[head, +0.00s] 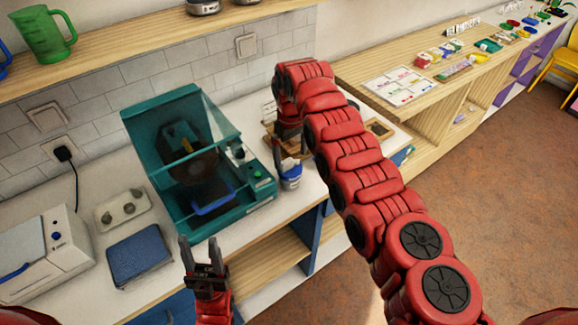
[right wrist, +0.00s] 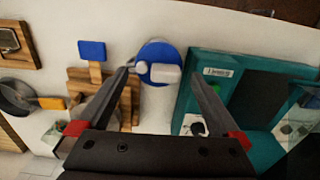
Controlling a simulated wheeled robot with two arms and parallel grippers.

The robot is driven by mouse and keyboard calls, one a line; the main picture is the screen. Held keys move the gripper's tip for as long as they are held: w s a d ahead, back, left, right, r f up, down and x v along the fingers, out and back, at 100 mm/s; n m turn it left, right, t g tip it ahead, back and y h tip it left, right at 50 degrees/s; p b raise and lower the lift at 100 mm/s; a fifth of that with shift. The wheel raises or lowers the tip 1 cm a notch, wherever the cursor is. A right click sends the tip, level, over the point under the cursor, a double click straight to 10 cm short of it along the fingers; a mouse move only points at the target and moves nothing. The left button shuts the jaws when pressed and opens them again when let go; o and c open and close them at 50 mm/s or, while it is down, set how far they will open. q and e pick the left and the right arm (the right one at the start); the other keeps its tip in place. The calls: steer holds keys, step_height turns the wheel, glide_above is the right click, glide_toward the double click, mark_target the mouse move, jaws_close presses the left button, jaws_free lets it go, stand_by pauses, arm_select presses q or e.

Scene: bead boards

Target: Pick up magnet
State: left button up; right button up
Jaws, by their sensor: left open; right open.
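I cannot tell for sure which thing is the magnet. In the right wrist view, a round blue top (right wrist: 152,48) with a small white piece (right wrist: 166,73) on it lies between the fingers of my right gripper (right wrist: 163,74). The gripper is open and empty, pointing down over it. In the head view, a small white and blue jar (head: 290,176) stands below my right gripper, which is partly hidden by its own arm. My left gripper (head: 203,256) is open and empty, in front of the counter's front edge near the teal machine.
The teal machine (head: 250,203) with a clear raised lid stands left of the jar, close to my right gripper. Wooden boards (right wrist: 128,95) and a pan (right wrist: 17,97) lie on the other side. A blue pad (head: 139,254) and a white device (head: 45,255) are at the left.

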mark_target(290, 160)
step_height(290, 160, down, 4)
steer(key=shift+w+r+p, duration=0.1)
steer(key=shift+w+p, duration=0.05)
steer(key=shift+p, duration=0.5)
steer(key=shift+f, duration=0.65)
steer(key=shift+c, duration=0.2)
steer(key=shift+r, duration=0.1)
steer(key=c, duration=1.4)
